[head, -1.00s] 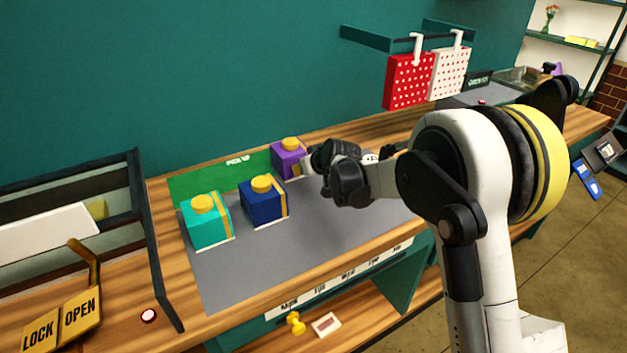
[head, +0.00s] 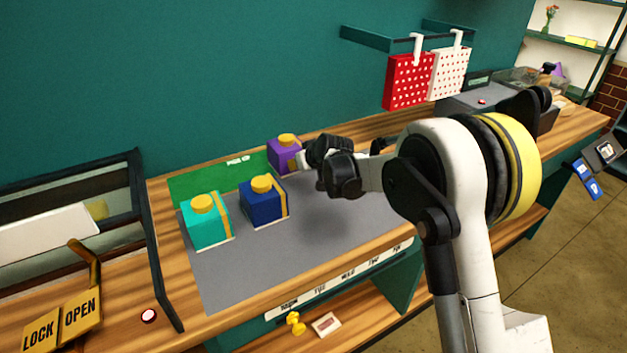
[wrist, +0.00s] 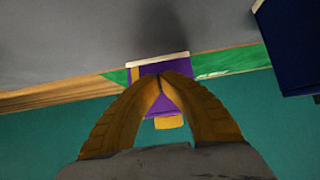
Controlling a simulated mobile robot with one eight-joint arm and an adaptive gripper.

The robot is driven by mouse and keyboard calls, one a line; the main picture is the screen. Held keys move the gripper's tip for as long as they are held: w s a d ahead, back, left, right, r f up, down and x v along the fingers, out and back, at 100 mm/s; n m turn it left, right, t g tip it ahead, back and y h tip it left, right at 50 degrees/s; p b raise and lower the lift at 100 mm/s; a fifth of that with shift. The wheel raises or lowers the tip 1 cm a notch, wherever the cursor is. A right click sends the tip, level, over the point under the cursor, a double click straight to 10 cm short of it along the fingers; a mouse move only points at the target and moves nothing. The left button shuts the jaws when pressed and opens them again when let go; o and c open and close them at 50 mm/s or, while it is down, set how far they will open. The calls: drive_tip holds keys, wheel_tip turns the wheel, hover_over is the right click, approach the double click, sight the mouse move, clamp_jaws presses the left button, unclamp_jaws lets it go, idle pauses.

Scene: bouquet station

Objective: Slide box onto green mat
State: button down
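The purple box (head: 284,157) with a yellow lid knob stands upright at the back of the counter. It is at the right end of the green mat (head: 190,190), a strip along the wall. In the wrist view the purple box (wrist: 146,110) overlaps the strip, with green showing on both sides of it. My gripper (head: 303,160) is at the box's right side in the head view. In the wrist view my yellow fingers (wrist: 160,78) are shut with their tips together, against or just in front of the box. Nothing is held between them; exact contact is hidden.
A blue box (head: 262,205) and a teal box (head: 205,225) stand on the grey surface (head: 330,225) to the left, in front of the green strip. The blue box (wrist: 290,45) also shows in the wrist view. The grey surface's right half is clear.

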drive_tip(key=shift+w+a, duration=0.45)
drive_tip(key=shift+w, duration=0.25)
drive_tip(key=shift+w+a, duration=0.7)
drive_tip(key=shift+w, duration=0.35)
drive_tip(key=shift+s+d+r+p, duration=0.15)
drive_tip(key=shift+s+d+r, duration=0.15)
drive_tip(key=shift+s+d, duration=0.4)
drive_tip(key=shift+s+d+r+p, duration=0.1)
drive_tip(key=shift+s+d+r, duration=0.3)
drive_tip(key=shift+s, duration=0.55)
drive_tip(key=shift+s+d+r+p, duration=0.15)
drive_tip(key=shift+s+d+r, duration=0.1)
drive_tip(key=shift+s+d, duration=0.5)
drive_tip(key=shift+s+a, duration=0.15)
drive_tip(key=shift+s+d+r+p, duration=0.25)
drive_tip(key=shift+s+d+r, duration=0.25)
drive_tip(key=shift+s+d, duration=0.65)
drive_tip(key=shift+s+d+r+p, duration=0.2)
drive_tip(key=shift+s+d+r, duration=0.45)
drive_tip(key=shift+s, duration=0.95)
drive_tip(key=shift+s+d+r+p, duration=0.25)
drive_tip(key=shift+s+d+r, duration=0.15)
drive_tip(key=shift+s+d, duration=0.8)
drive_tip(key=shift+s+a, duration=0.15)
drive_tip(key=shift+a, duration=0.05)
